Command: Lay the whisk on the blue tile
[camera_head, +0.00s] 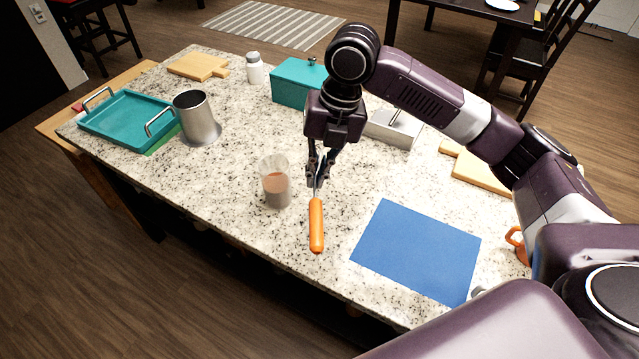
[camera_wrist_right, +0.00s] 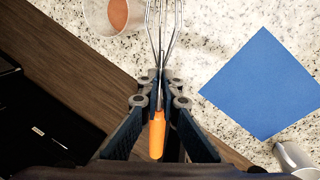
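The whisk (camera_head: 316,226) has an orange handle that points toward the near edge of the counter. Its wire loops show in the right wrist view (camera_wrist_right: 164,24), with the handle below them. My right gripper (camera_head: 317,180) is over the counter, left of the blue tile. Its fingertips (camera_wrist_right: 160,78) are closed together around the whisk's thin neck. Whether the whisk touches the counter is hard to tell. The blue tile (camera_head: 418,250) lies flat and bare to the right of the whisk; it also shows at right in the wrist view (camera_wrist_right: 265,85). My left gripper is not in view.
A clear glass with brown contents (camera_head: 275,186) stands just left of the whisk. A grey metal box (camera_head: 393,130) is behind the gripper. An orange mug (camera_head: 517,243) is right of the tile. A teal tray (camera_head: 128,94) and steel pot (camera_head: 199,124) are far left.

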